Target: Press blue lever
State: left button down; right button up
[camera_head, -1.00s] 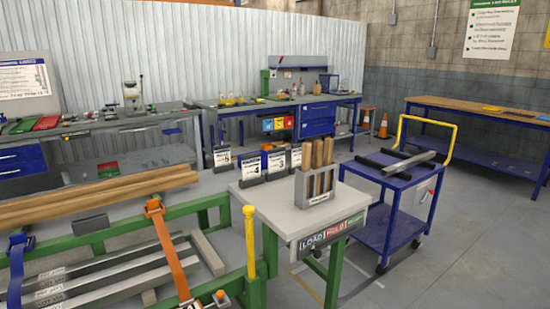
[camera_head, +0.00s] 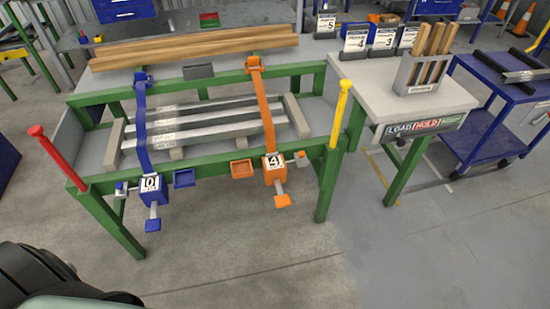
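A blue strap (camera_head: 141,120) runs down over the metal bars to a blue box (camera_head: 151,187) marked "0" at the front of the green-framed table (camera_head: 230,150). A short grey arm with a blue end pad (camera_head: 152,225) hangs below this box and looks like the blue lever. Another blue part (camera_head: 184,178), like a small tray, sits to the right of the box. A small blue-tipped knob (camera_head: 121,189) shows on its left. Neither of my grippers is in view, and nothing touches the blue parts.
A matching orange box (camera_head: 274,174) marked "4" has its own orange pad (camera_head: 283,200). A red post (camera_head: 57,158) and a yellow post (camera_head: 341,112) stand at the table's front corners. The floor (camera_head: 250,265) in front is clear.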

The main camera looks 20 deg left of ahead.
aim_at(154, 225)
jog(key=u, duration=1.85)
